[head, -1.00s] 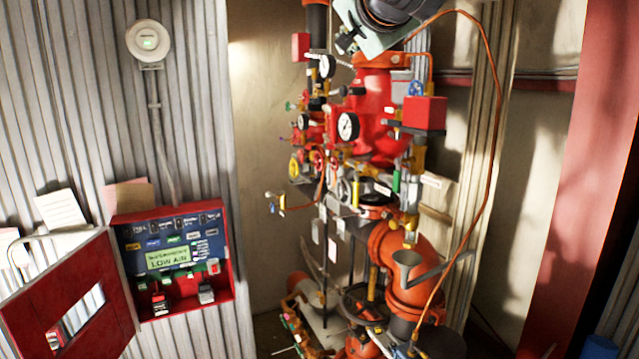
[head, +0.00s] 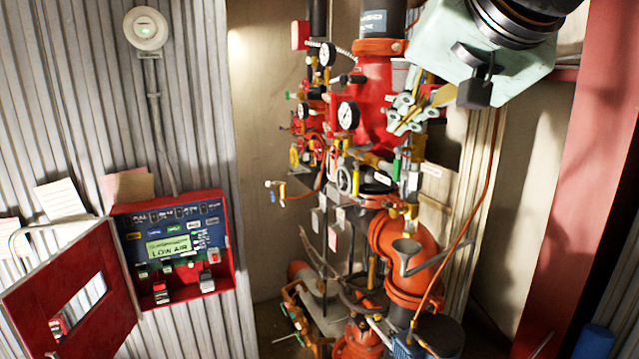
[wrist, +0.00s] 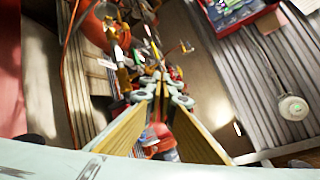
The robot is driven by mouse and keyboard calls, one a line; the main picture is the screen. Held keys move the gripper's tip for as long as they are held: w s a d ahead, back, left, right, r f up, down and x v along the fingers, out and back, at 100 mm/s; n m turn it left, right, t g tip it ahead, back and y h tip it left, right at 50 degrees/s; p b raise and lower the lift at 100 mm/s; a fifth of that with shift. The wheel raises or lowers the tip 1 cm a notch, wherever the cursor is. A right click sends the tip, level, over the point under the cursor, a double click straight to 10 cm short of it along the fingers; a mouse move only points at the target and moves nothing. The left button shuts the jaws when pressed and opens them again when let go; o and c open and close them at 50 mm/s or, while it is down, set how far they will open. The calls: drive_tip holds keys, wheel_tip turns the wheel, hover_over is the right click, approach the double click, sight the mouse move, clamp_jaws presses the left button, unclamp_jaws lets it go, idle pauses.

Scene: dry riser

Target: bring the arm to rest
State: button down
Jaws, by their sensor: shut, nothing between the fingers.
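My gripper (head: 402,117) hangs in the upper right of the head view, below the pale green body of my arm. Its fingers are shut with nothing between them. It appears in front of the right side of the red valve assembly (head: 372,105) and hides part of it. In the wrist view the yellow-padded fingers of my gripper (wrist: 163,82) converge in the middle, over the blurred pipework. I cannot tell the exact gap between fingertips and fittings.
Gauges (head: 348,115) and small valves crowd the assembly's left side. A red post (head: 580,190) stands at right.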

drive_tip(key=s+d+f+n+g+h, duration=0.1)
drive_tip(key=s+d+f+g, duration=0.15)
drive_tip(key=s+f, duration=0.6)
drive_tip(key=s+d+f+n+g, duration=0.1)
drive_tip(key=s+d+f+n, duration=0.3)
drive_tip(key=s, duration=0.8)
drive_tip(key=s+d+f+m+g+h, duration=0.1)
drive_tip(key=s+d+f+g, duration=0.1)
drive_tip(key=s+f, duration=0.7)
wheel_tip(320, 180, down, 35)
drive_tip(key=w+g+b, duration=0.1)
drive_tip(key=b, duration=3.2)
drive_tip(key=shift+w+a, duration=0.2)
drive_tip(key=shift+a, duration=0.1)
